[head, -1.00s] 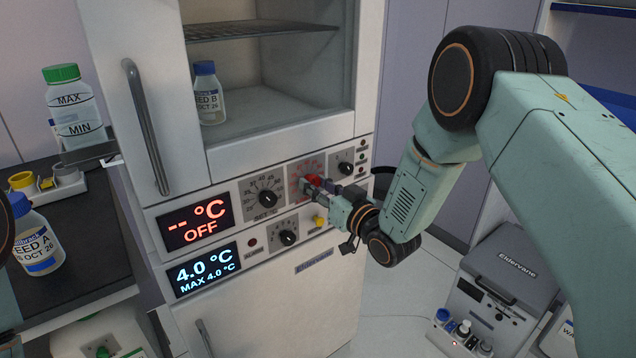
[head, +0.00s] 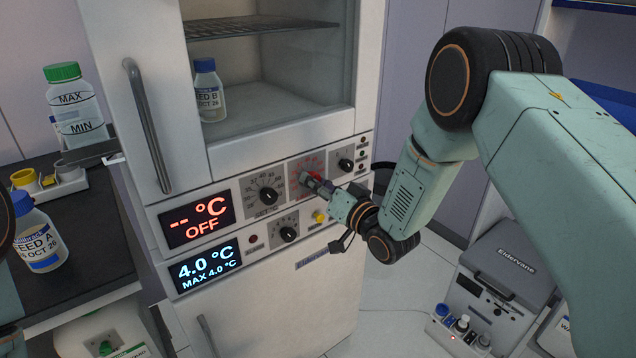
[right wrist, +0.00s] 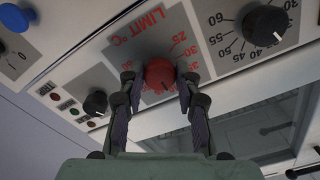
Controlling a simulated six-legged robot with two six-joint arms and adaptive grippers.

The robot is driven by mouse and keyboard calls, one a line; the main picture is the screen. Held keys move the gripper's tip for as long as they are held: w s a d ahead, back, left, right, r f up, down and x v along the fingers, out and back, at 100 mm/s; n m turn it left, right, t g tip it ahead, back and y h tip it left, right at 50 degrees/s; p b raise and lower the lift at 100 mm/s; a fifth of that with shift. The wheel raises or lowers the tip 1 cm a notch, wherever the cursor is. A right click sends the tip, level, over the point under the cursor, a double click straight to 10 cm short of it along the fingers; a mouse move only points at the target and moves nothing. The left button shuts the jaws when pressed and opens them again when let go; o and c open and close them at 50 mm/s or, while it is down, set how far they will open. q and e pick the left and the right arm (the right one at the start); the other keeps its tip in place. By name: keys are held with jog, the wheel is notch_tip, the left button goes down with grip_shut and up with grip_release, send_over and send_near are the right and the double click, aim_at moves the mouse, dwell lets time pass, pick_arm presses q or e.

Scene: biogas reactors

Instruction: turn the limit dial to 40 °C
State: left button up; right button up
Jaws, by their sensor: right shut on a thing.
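The red limit dial (right wrist: 160,74) sits on a grey plate with red "LIMIT °C" lettering and a red scale. My right gripper (right wrist: 158,82) has one finger on each side of the dial and is shut on it. In the head view the right gripper (head: 312,180) reaches the panel from the right and covers much of the dial and its scale (head: 298,165). I cannot read the dial's setting. My left gripper is out of view.
A black set-temperature dial (head: 268,196) is left of the limit dial, and a smaller black dial (head: 346,165) is right. The upper display (head: 196,222) reads "-- °C OFF"; the lower display (head: 207,268) reads 4.0 °C. A yellow button (head: 320,217) is just below the gripper.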

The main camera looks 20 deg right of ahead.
jog(key=shift+w+r, duration=0.1)
jog(key=shift+r, duration=0.15)
jog(key=o, duration=1.2)
jog(key=shift+f, duration=0.15)
jog(key=shift+c, duration=0.2)
jog(key=v, duration=1.2)
